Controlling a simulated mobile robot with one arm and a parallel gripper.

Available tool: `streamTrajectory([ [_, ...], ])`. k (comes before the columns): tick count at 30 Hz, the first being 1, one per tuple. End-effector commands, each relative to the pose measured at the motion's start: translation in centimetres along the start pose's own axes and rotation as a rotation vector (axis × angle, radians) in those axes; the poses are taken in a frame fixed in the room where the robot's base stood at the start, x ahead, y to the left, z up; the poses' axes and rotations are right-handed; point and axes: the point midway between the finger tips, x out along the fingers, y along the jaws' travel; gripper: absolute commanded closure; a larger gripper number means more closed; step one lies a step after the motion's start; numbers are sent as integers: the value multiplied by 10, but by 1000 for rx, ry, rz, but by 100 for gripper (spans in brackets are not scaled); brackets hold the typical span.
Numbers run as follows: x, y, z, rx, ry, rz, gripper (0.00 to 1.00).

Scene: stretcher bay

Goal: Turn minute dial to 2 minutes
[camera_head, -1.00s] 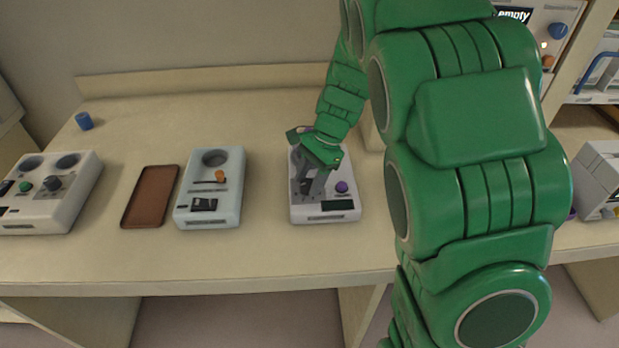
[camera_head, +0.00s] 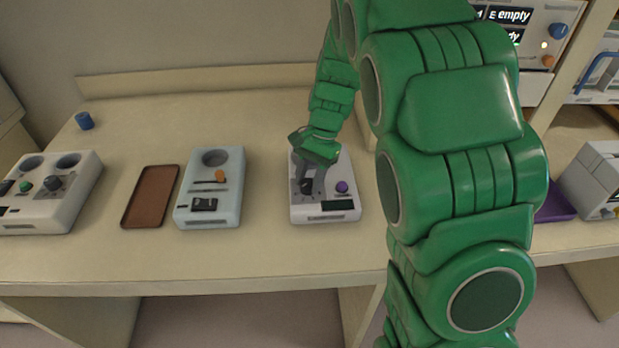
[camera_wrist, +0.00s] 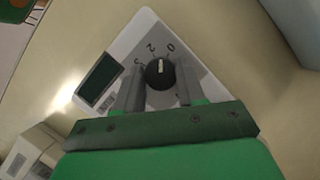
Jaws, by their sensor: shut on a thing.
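The minute dial (camera_wrist: 160,74) is a black round knob with a white pointer line, on a white and grey device (camera_head: 325,214). In the wrist view its pointer faces up, between the printed marks "2" and what looks like "0". My gripper (camera_wrist: 158,88) is shut on the dial, one grey finger at each side. It also shows in the head view (camera_head: 308,186), reaching down onto the left part of the device, where it largely hides the dial. The device has a dark display (camera_head: 338,205) and a purple button (camera_head: 342,186).
A pale blue device (camera_head: 208,215) and a brown tray (camera_head: 150,197) stand to the left on the table. A white device with knobs (camera_head: 52,210) is at far left, a blue cup (camera_head: 84,121) behind. The table front is clear.

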Motion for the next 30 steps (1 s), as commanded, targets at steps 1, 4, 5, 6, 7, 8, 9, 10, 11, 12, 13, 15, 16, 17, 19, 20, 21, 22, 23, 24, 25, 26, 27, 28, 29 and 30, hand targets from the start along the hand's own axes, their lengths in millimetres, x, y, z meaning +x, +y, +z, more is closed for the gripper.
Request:
streamTrajectory([
  [1,0,-3,0,-40,1,13,91],
  [4,-1,-3,0,-118,-3,45,91],
  [5,-1,-3,0,-139,-4,54,91],
  [6,-1,-3,0,-168,-5,66,91],
  [7,-1,-4,0,-188,-6,75,91],
  [8,-1,-4,0,-209,-7,82,91],
  [9,-1,-4,0,-233,-7,93,91],
  [10,-1,-4,0,-251,-8,100,91],
  [11,-1,-4,0,-267,-8,107,91],
  [12,-1,-4,0,-288,-9,115,91],
  [13,-1,-4,0,-302,-10,121,91],
  [15,-1,-4,0,-333,-11,134,91],
  [16,-1,-4,0,-344,-12,139,91],
  [17,-1,-4,0,-353,-12,142,91],
  [19,-1,-4,0,-374,-14,150,91],
  [20,-1,-4,0,-381,-14,153,91],
  [21,-1,-4,0,-388,-15,157,91],
  [22,-1,-4,0,-392,-15,159,91],
  [23,-1,-4,0,-396,-15,161,91],
  [24,-1,-4,0,-400,-15,162,91],
  [25,-1,-4,0,-403,-16,163,91],
  [26,-1,-4,0,-405,-16,164,91],
  [27,-1,-4,0,-406,-16,165,91],
  [28,-1,-4,0,-407,-16,165,91],
  [29,-1,-4,0,-407,-16,165,91],
  [30,-1,-4,0,-407,-16,165,91],
])
